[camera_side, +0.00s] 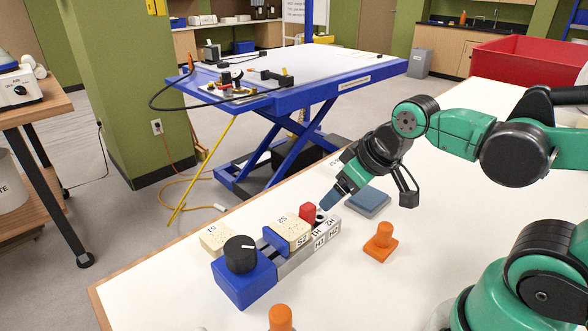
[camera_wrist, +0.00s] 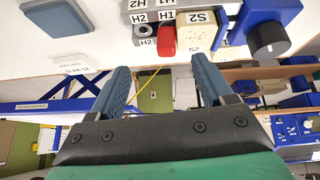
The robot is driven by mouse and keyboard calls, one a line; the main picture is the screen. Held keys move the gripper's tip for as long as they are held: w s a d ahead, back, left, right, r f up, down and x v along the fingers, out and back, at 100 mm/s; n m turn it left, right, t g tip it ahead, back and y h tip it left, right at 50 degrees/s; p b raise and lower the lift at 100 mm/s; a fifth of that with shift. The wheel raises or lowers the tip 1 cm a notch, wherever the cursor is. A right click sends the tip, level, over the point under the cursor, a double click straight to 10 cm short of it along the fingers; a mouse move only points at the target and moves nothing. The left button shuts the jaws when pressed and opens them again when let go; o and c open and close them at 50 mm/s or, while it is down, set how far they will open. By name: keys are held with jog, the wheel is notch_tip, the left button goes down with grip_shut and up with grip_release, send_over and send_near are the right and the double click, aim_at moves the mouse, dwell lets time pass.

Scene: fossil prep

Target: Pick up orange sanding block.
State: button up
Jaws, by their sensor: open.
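An orange block with an upright rounded knob on a square base (camera_side: 381,246) stands on the white table, right of the clamp fixture. A second orange knobbed piece (camera_side: 280,318) is cut off by the bottom edge of the side view. I cannot tell from shape alone which is the sanding block. My gripper (camera_side: 332,198) is up and left of the first orange block in the side view, close to the red piece. In the wrist view its two fingers (camera_wrist: 158,78) are spread apart with nothing held between them. No orange block shows in the wrist view.
A blue clamp fixture (camera_side: 243,279) with a black knob (camera_side: 240,253) holds a pale block marked S2 (camera_side: 290,229). A red piece (camera_side: 307,211) sits by grey blocks marked H1 and H2 (camera_side: 321,238). A blue-grey pad (camera_side: 368,204) lies nearby.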

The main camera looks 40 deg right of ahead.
aim_at(386, 225)
jog(key=s+d+f+n+g, duration=0.1)
jog(key=d+g, duration=0.1)
jog(key=s+d+f+n+g, duration=0.3)
jog(key=d+f+g, duration=0.1)
jog(key=d, duration=0.1)
jog(key=shift+s+d+n, duration=0.1)
jog(key=shift+s+n, duration=0.2)
jog(key=shift+s, duration=0.1)
jog(key=shift+s+d+f, duration=0.1)
jog(key=shift+s+f, duration=0.05)
jog(key=shift+f, duration=2.7)
grip_shut()
